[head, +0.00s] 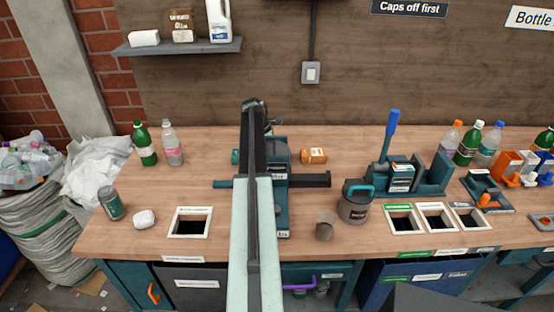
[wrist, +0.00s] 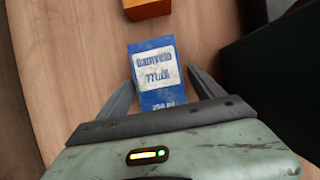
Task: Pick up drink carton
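In the head view my own arm hides the gripper and the blue carton.
An orange box (wrist: 147,8) lies just beyond the carton; an orange carton (head: 314,156) shows right of my arm. A teal press (head: 282,205) stands behind my arm. A dark mug-like container (head: 354,207) and a grey cup (head: 325,228) stand to the right.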

